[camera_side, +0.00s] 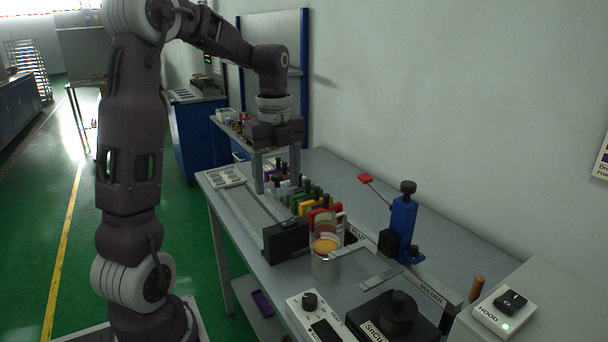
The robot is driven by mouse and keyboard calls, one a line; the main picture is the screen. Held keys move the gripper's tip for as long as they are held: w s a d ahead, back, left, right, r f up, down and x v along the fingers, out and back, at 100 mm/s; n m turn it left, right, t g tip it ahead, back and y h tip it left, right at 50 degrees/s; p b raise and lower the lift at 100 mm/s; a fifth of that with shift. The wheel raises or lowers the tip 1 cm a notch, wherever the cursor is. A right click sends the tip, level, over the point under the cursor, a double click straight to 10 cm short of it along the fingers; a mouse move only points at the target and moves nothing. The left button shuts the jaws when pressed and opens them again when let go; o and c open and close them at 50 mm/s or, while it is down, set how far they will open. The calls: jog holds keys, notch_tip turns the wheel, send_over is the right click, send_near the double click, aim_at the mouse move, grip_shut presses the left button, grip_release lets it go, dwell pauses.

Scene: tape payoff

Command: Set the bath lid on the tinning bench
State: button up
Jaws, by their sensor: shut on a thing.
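My gripper (277,187) points straight down over the far part of the tinning bench (335,172), at the far end of a row of coloured pieces with dark knobs. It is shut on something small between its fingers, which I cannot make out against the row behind. A round black lid with a knob (397,309), which looks like the bath lid, sits on the black box marked SnCu (367,328) at the near edge. My gripper is well away from that lid.
A cup with an amber top (325,258) and a black block (286,241) stand mid-bench. A blue stand (402,225) rises at the right. A white control box (318,318) and the HOOD switch box (504,311) are near. Clear bench surface lies along the wall.

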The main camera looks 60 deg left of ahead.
send_over(278, 278)
notch_tip(278, 278, down, 17)
jog(key=shift+a+f, duration=0.1)
jog(key=shift+f, duration=3.35)
jog(key=shift+f, duration=0.4)
jog(key=o, duration=1.4)
jog(key=shift+o, duration=0.2)
jog(key=shift+o, duration=1)
jog(key=shift+r, duration=3.5)
